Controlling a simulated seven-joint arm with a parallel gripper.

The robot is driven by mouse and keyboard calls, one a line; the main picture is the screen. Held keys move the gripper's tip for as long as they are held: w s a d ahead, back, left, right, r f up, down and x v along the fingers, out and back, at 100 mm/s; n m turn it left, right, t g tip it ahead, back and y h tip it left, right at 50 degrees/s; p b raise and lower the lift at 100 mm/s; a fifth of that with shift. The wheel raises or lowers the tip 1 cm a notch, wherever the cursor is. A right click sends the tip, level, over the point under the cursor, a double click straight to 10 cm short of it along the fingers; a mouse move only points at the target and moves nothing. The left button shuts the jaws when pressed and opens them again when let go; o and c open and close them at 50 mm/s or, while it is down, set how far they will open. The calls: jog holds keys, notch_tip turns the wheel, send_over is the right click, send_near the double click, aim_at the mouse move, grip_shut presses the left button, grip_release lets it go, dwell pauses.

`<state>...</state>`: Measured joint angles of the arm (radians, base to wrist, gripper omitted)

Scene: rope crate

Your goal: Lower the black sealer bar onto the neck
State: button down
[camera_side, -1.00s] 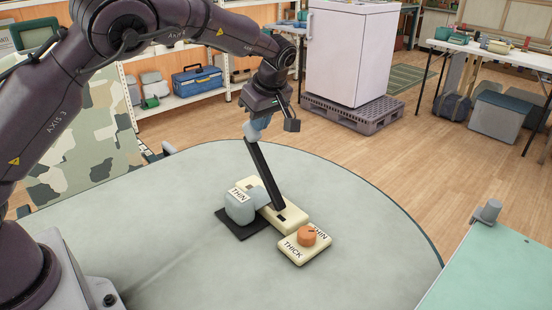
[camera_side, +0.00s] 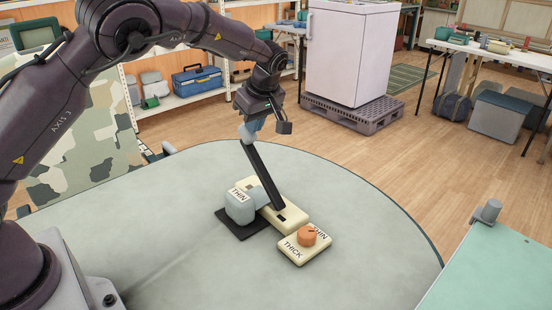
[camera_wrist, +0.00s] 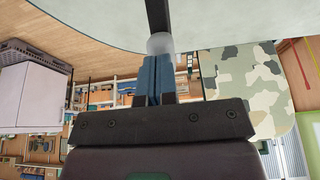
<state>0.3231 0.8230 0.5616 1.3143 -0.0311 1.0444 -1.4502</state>
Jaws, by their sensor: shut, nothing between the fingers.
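The black sealer bar (camera_side: 264,175) is raised and tilted, its low end at the cream sealer base (camera_side: 290,213) and its upper end up by my gripper. A grey pouch marked THIN (camera_side: 239,206) stands on a black mat (camera_side: 240,228), and its narrow neck (camera_side: 262,195) lies over the base under the bar. My gripper (camera_side: 250,131) is shut with blue fingers at the bar's pale upper end. In the wrist view, my closed fingers (camera_wrist: 159,80) meet the pale end knob (camera_wrist: 159,44) of the bar (camera_wrist: 157,14); nothing is between them.
A cream dial box (camera_side: 304,249) marked THICK and THIN, with an orange knob (camera_side: 307,236), sits in front of the base. A green table (camera_side: 497,270) with a grey peg stands at lower right. The round table (camera_side: 170,220) is clear at left.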

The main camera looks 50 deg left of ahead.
aim_at(240, 132)
jog(key=shift+a+f, duration=0.35)
jog(key=shift+a, duration=0.2)
jog(key=shift+a+f, duration=0.3)
jog(key=shift+a, duration=0.25)
jog(key=shift+f, duration=0.1)
jog(key=shift+a+f, duration=1.7)
jog(key=shift+a+f, duration=0.1)
jog(key=shift+f, duration=0.1)
jog(key=shift+a+x, duration=0.25)
jog(key=shift+x, duration=2)
jog(key=shift+r, duration=0.1)
